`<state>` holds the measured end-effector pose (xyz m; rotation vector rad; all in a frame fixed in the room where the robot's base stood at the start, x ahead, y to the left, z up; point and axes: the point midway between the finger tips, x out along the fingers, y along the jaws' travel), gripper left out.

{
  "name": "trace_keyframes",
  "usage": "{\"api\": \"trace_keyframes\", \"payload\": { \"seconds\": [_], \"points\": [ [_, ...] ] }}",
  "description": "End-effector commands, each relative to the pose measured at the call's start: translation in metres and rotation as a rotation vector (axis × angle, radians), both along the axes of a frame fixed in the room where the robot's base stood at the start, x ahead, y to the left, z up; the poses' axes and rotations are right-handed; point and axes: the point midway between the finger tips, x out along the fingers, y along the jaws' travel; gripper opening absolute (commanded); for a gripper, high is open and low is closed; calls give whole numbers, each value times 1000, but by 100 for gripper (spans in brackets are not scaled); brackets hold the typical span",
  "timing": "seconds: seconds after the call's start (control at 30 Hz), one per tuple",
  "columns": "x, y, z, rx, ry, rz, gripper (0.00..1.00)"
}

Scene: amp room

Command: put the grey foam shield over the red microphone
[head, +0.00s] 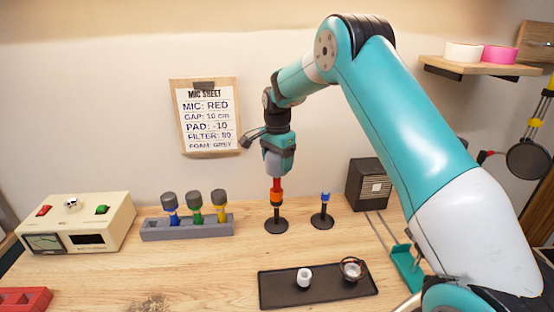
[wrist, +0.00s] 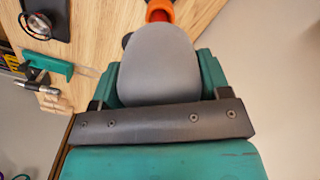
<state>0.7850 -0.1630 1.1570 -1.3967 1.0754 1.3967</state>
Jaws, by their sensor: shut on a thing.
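The grey foam shield (head: 274,164) is held in my gripper (head: 277,158), with its lower end showing below the jaws. In the wrist view the foam shield (wrist: 158,65) sits between the two green fingers of my gripper (wrist: 158,80). The red microphone (head: 277,185) stands upright in an orange holder (head: 276,197) on a round black base. Its top meets the lower end of the foam in the head view; I cannot tell how far it is inside. Part of the red microphone (wrist: 160,16) shows beyond the foam in the wrist view.
A grey rack (head: 187,230) to the left holds blue, green and yellow microphones with dark tops. A stand with a blue holder (head: 325,197) is close on the right. A black tray (head: 330,288) with small parts lies in front. A speaker box (head: 369,183) stands behind right.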

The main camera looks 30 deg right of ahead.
Motion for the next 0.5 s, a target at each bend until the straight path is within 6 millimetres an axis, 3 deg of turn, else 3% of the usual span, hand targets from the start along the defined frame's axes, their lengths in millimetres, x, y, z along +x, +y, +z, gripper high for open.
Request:
{"api": "trace_keyframes", "payload": {
  "seconds": [0.07,0.1,0.2,0.5],
  "points": [
    [0,0,0,0,0,0,48],
    [0,0,0,0,0,0,77],
    [0,0,0,0,0,0,100],
    [0,0,1,0,-1,0,100]
  ]
}}
